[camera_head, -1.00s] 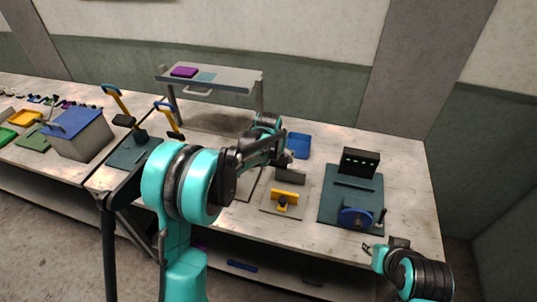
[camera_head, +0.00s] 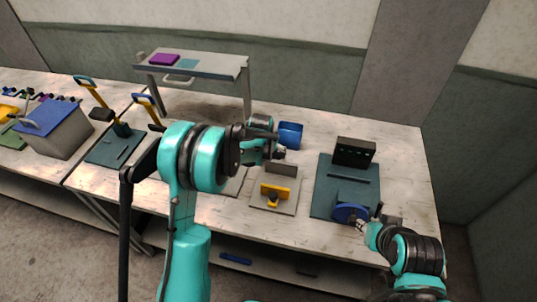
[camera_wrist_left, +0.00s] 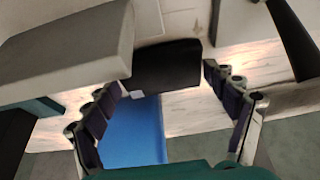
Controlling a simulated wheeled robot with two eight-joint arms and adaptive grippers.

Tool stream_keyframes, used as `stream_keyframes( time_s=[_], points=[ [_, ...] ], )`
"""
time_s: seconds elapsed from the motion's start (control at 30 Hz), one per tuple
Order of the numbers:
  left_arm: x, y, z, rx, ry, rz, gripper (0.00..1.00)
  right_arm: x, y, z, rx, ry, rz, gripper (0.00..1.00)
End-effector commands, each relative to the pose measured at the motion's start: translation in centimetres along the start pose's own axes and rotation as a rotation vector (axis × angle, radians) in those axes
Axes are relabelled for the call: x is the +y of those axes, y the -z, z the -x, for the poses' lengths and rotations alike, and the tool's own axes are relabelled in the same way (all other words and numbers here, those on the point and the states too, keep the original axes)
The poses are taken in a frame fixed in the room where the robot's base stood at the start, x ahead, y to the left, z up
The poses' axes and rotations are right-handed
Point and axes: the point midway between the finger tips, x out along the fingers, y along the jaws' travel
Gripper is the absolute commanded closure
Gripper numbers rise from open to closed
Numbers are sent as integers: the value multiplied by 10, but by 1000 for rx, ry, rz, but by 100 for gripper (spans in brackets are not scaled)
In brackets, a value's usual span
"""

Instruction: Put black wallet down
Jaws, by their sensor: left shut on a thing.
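The black wallet (camera_wrist_left: 165,66) shows in the left wrist view as a dark flat piece between my left fingertips. My left gripper (camera_wrist_left: 167,78) is shut on it. In the head view my left gripper (camera_head: 279,153) is over the table, just in front of a blue tray (camera_head: 291,134). The wallet cannot be made out there. A blue surface (camera_wrist_left: 137,130) shows below the wallet in the wrist view. My right gripper (camera_head: 362,224) is beside a blue wheel (camera_head: 347,213) at the front right; its finger opening is too small to tell.
A board with a yellow clamp (camera_head: 275,191) lies in front of my left gripper. A dark teal board (camera_head: 325,190) with a black block (camera_head: 354,151) stands to its right. A raised grey shelf (camera_head: 210,65) is behind left. The right back tabletop is bare.

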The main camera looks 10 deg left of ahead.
Motion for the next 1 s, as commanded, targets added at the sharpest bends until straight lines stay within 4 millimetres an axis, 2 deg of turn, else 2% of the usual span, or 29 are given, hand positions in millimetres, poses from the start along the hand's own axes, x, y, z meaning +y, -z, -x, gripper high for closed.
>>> stream_keyframes(
  time_s=[0.03, 0.4, 0.43, 0.47, 0.87, 1.0],
  points=[
    [0, -2, -6, 0, 0, 0, 44, 0, -1, -2, 0, 0, 0, 68],
    [0, -4, -10, 0, 0, 0, 44, 0, -4, -5, 0, 0, 0, 68],
    [0, -4, -9, 0, 0, 0, 7, 0, -3, -4, 0, 0, 0, 68],
    [0, -3, -8, 0, 0, 0, 0, 0, -3, -4, 0, 0, 0, 68],
    [0, -2, -6, 0, 0, 0, 0, 0, -1, -2, 0, 0, 0, 68],
    [0, -1, 11, 0, 0, 0, 0, 0, 2, 2, 0, 0, 0, 68]
  ],
)
